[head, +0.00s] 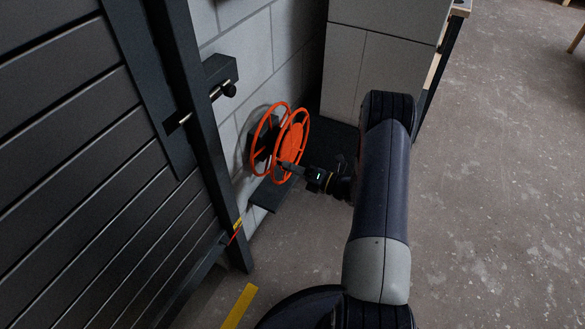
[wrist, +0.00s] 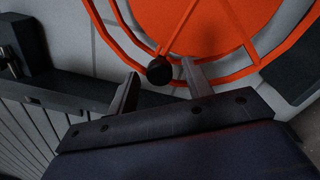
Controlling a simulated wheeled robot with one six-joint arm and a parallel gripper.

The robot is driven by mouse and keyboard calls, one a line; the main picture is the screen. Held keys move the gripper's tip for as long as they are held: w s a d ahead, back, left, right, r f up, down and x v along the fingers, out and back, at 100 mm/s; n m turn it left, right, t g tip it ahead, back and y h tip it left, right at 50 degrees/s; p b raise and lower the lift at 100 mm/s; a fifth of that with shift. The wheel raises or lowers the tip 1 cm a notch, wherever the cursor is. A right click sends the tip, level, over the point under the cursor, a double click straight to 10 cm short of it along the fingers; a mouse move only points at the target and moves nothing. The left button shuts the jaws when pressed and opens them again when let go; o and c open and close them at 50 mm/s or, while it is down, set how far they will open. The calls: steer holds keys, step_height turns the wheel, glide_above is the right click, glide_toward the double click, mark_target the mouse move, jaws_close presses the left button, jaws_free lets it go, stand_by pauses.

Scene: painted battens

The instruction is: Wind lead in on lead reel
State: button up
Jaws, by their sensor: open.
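The orange lead reel (head: 292,140) is mounted on the block wall, low down, with two spoked rims. In the wrist view its orange disc and rim (wrist: 205,25) fill the top. A dark round crank knob (wrist: 159,70) shows in front of the reel's lower rim. My gripper (wrist: 160,85) is open, with one finger to the left of the knob and one to its right. I cannot tell whether either finger touches it. In the head view my gripper (head: 290,168) reaches the lower right side of the reel. No wound lead can be made out on the reel.
A dark slatted gate (head: 80,150) with a latch bolt (head: 222,90) stands on the left. A grey block pier (head: 375,70) rises behind the reel. A dark ledge (head: 270,194) lies below the reel. A yellow floor strip (head: 239,306) is near the front. Concrete floor is clear on the right.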

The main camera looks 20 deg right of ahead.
steer(key=p+v, duration=0.1)
steer(key=v, duration=0.9)
steer(key=shift+s+d, duration=0.15)
steer(key=shift+d, duration=0.05)
steer(key=shift+a+f, duration=0.1)
steer(key=b+x, duration=0.1)
steer(key=x, duration=0.9)
steer(key=shift+w+a, duration=0.25)
